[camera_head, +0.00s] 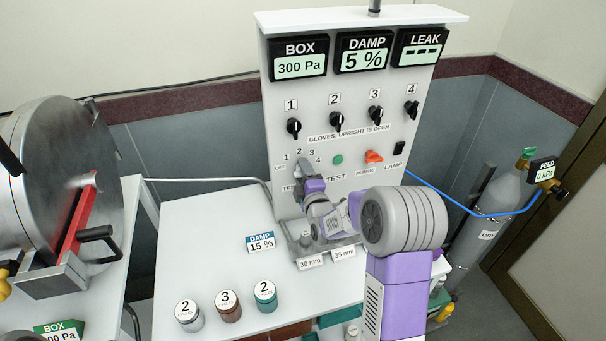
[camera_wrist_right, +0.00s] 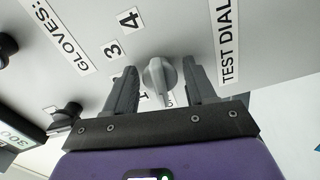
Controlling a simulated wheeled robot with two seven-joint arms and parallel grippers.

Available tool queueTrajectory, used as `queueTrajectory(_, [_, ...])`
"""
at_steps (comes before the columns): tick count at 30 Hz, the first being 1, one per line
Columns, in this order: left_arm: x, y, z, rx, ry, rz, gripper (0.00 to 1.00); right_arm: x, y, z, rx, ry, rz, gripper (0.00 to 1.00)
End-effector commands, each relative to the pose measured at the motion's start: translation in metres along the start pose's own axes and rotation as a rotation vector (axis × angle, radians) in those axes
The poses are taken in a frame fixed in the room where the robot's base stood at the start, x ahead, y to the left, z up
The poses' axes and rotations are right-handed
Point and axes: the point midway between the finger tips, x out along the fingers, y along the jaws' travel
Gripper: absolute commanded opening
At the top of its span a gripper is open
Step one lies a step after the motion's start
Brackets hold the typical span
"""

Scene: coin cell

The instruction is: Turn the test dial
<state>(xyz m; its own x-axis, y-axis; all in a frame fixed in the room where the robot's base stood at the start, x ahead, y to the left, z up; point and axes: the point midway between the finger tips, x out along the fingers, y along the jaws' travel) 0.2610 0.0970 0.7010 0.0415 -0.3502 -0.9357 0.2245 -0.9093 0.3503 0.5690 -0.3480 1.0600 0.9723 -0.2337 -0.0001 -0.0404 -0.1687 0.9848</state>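The test dial (camera_wrist_right: 160,82) is a light grey knob on the upright white panel (camera_head: 277,100), below the "GLOVES: UPRIGHT IS OPEN" label. In the right wrist view it sits between the two dark fingers of my right gripper (camera_wrist_right: 160,88), with a visible gap on its left and a narrower one on its right. The fingers are open around it. In the head view my right gripper (camera_head: 304,168) reaches the panel at the dial's marks and hides most of the dial. I cannot tell which mark it points to. My left gripper is not in view.
Small jars (camera_head: 228,306) stand on the white bench (camera_head: 190,240). A steel chamber (camera_head: 50,170) is at left.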

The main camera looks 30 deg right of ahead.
Motion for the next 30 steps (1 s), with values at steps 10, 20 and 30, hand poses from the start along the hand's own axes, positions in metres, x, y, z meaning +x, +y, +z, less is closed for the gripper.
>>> queueTrajectory(10, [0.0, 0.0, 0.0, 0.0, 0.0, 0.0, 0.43, 0.0, 0.0, 0.0, 0.001, 0.0, 0.0, 0.09])
queueTrajectory(20, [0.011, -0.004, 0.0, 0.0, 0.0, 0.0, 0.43, 0.0, -0.002, 0.0, 0.075, 0.001, 0.002, 0.09])
queueTrajectory(30, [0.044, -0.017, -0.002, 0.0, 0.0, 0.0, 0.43, 0.0, -0.004, 0.001, 0.338, 0.002, 0.004, 0.09])
